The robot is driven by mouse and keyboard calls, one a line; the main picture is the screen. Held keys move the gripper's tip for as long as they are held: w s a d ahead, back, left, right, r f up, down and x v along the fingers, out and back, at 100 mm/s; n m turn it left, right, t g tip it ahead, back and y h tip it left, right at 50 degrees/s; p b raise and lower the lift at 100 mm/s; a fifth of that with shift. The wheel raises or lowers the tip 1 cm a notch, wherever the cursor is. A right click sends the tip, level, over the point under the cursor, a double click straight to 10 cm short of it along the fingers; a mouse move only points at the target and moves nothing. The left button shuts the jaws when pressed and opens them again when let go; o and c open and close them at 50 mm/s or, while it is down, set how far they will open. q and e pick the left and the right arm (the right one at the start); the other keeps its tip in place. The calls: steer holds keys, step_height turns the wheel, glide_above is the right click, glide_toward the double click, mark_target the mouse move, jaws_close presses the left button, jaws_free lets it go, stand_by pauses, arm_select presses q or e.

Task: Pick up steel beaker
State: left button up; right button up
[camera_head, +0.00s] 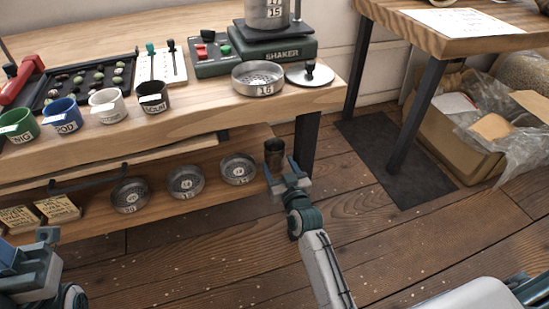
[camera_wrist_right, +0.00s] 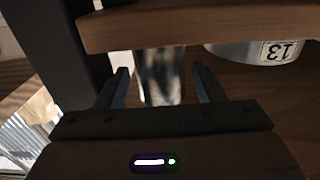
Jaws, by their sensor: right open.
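The steel beaker (camera_head: 274,152) is a dark, shiny cup standing at the right end of the bench's lower shelf. My right gripper (camera_head: 281,170) is open just in front of it. In the right wrist view the beaker (camera_wrist_right: 160,75) shows between the two open fingers of the right gripper (camera_wrist_right: 160,84), below a wooden board edge. I cannot tell whether the fingers touch it. My left gripper (camera_head: 35,255) is at the lower left of the head view, away from the beaker; its fingertips do not show clearly.
Round sieves (camera_head: 238,169) stand left of the beaker on the lower shelf; one sieve (camera_wrist_right: 262,52) shows close by in the wrist view. A dark bench leg (camera_head: 306,145) is right of the beaker. The bench top (camera_head: 205,118) overhangs. The floor (camera_head: 200,245) in front is clear.

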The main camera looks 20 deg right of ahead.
mark_target(278, 164)
steer(key=w, duration=0.3)
steer(key=shift+w+f, duration=0.1)
steer(key=shift+c, duration=0.4)
steer(key=c, duration=0.7)
steer(key=shift+o, duration=0.2)
